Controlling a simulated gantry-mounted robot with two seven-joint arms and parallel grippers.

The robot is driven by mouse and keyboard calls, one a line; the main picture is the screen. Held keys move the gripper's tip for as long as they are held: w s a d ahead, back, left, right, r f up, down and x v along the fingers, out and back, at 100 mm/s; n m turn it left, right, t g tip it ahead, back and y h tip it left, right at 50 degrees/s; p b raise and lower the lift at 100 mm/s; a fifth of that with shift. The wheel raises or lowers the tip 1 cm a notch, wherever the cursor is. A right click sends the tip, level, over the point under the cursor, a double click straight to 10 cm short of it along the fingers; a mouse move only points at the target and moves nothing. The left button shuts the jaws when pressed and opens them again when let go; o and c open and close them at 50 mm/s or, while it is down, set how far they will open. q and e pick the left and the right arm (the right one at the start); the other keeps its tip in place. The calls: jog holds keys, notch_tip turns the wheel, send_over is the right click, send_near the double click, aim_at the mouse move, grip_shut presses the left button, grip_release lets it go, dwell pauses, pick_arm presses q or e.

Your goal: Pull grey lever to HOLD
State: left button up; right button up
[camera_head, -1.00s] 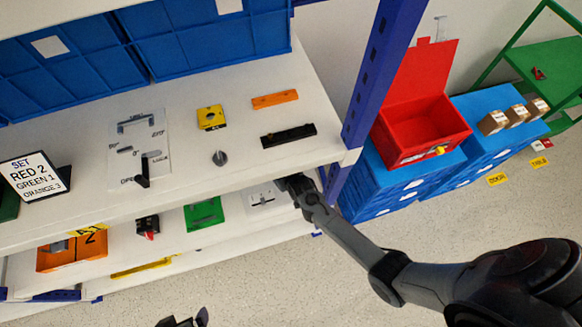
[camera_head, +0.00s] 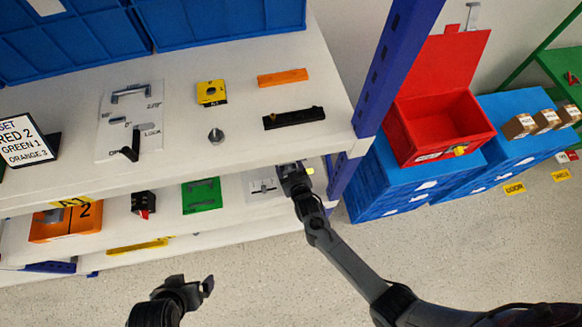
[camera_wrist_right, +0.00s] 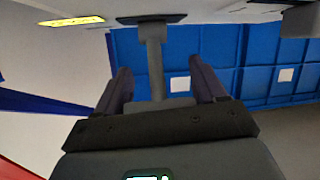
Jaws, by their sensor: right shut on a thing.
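My right gripper (camera_head: 290,172) is at the right end of the lower shelf, beside the white panel (camera_head: 260,187) with a slot and small dark marks. In the right wrist view a grey lever (camera_wrist_right: 154,50) hangs as a straight stem from a dark plate (camera_wrist_right: 165,18) and runs down between the fingers of my right gripper (camera_wrist_right: 158,72), which is shut on it. In the head view the lever is hidden by the gripper. The word HOLD cannot be read. My left gripper (camera_head: 193,283) is low in front of the shelves, open and empty.
The upper shelf edge (camera_head: 200,170) overhangs the right gripper, with the blue post (camera_head: 385,75) to its right. A green panel (camera_head: 202,196) and a red-and-black switch (camera_head: 144,204) sit to the left. A red box (camera_head: 405,120) stands right of the post.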

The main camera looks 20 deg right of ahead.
jog(key=shift+s+d+f, duration=0.1)
jog(key=shift+s+f, duration=0.05)
jog(key=shift+f, duration=0.1)
jog(key=o, duration=1.4)
jog(key=shift+o, duration=0.2)
jog(key=shift+r, duration=0.1)
jog(key=shift+s+r, duration=0.2)
jog(key=shift+r, duration=0.05)
jog(key=p+v, duration=0.3)
jog(key=v, duration=0.7)
jog(key=shift+p, duration=0.3)
jog(key=shift+s, duration=0.1)
